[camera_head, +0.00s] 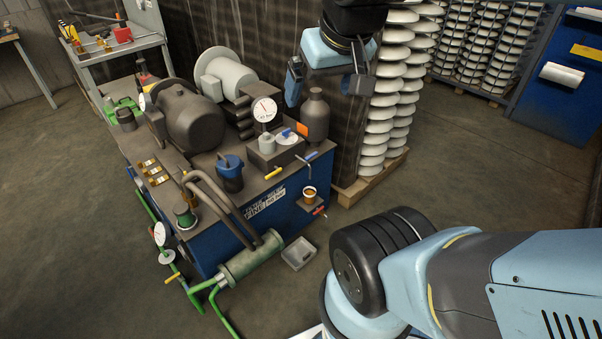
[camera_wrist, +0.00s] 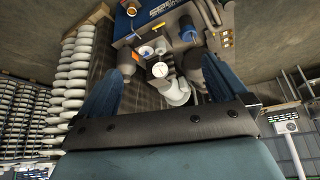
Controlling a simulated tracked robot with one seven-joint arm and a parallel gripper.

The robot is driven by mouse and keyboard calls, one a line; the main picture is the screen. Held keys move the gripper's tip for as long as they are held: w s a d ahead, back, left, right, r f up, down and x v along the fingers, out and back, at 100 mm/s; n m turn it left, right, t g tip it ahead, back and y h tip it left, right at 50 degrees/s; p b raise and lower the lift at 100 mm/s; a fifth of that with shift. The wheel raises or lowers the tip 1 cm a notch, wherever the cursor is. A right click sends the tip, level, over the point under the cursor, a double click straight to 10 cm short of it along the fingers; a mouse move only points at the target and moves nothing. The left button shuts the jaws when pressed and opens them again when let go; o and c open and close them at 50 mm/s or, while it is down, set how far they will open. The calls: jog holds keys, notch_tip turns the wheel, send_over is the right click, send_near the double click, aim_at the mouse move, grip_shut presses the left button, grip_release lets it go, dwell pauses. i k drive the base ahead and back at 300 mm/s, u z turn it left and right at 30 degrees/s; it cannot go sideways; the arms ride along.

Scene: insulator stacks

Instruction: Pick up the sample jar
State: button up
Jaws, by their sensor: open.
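A small jar of amber liquid with a pale rim (camera_head: 310,194), which looks like the sample jar, stands on a small ledge at the right front side of the blue pump unit (camera_head: 290,212). It also seems to show, tiny, at the top of the wrist view (camera_wrist: 131,10). My gripper (camera_head: 325,88) is open and empty, high above the back right of the unit, in front of the insulator stacks. Its two blue fingers are spread wide in the wrist view (camera_wrist: 162,85). It is well apart from the jar.
A dark grey bottle (camera_head: 315,117), a pressure gauge (camera_head: 264,110) and a dark jar with a blue lid (camera_head: 230,170) stand on the unit. A yellow-handled valve (camera_head: 273,173) and a red-handled tap (camera_head: 320,211) are near the jar. White insulator stacks (camera_head: 386,118) rise behind. Floor to the right is clear.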

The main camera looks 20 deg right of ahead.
aim_at(310, 192)
jog(key=u, duration=0.35)
jog(key=i, duration=0.15)
jog(key=z, duration=2.95)
jog(key=i, duration=1.3)
jog(key=u, duration=2.2)
